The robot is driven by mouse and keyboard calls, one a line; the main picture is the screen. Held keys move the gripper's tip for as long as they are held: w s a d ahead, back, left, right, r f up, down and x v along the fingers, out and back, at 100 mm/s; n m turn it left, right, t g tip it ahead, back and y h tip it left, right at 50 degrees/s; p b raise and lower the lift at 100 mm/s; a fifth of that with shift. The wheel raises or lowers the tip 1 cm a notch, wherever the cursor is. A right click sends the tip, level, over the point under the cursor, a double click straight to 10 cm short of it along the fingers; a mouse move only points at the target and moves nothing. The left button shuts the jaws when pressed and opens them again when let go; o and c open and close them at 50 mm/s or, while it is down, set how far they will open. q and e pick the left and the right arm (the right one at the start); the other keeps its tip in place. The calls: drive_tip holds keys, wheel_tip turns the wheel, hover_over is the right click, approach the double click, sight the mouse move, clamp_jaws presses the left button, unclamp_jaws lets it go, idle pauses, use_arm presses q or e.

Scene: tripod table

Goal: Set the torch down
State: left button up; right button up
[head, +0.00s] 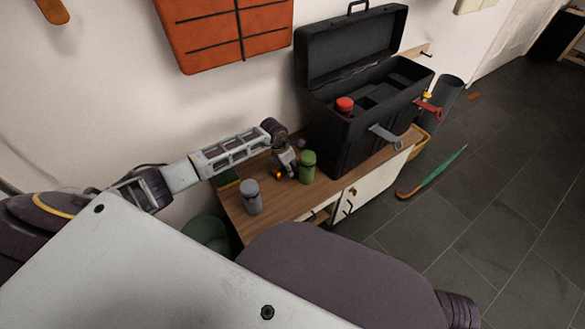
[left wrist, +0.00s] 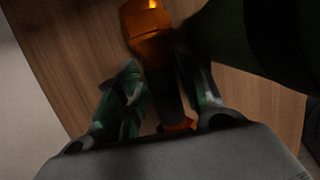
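The torch (left wrist: 150,42) has an orange head with a lit end and a dark body. In the left wrist view it lies between the two fingers of my left gripper (left wrist: 164,88), which look closed against its body. In the head view my left gripper (head: 286,164) is low over the wooden table top, beside the green canister. The torch shows there only as a small orange glow (head: 278,175); whether it touches the wood I cannot tell. My right gripper is not in view.
A green canister (head: 307,168) stands just right of my left gripper, and a grey canister (head: 251,198) stands nearer. An open black toolbox (head: 350,150) fills the right part of the wooden table (head: 285,203).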

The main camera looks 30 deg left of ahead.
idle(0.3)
use_arm(q)
clamp_jaws()
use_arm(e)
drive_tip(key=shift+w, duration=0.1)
use_arm(q)
drive_tip(key=shift+r, duration=0.15)
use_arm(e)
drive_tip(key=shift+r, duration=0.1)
use_arm(q)
drive_tip(key=shift+r, duration=0.55)
wheel_tip(320, 180, up, 4)
drive_tip(key=shift+r+p, duration=0.1)
drive_tip(key=shift+p, duration=0.8)
wheel_tip(320, 180, up, 3)
drive_tip(key=shift+p, duration=0.45)
wheel_tip(320, 180, up, 10)
drive_tip(key=p, duration=0.2)
drive_tip(key=shift+f, duration=0.25)
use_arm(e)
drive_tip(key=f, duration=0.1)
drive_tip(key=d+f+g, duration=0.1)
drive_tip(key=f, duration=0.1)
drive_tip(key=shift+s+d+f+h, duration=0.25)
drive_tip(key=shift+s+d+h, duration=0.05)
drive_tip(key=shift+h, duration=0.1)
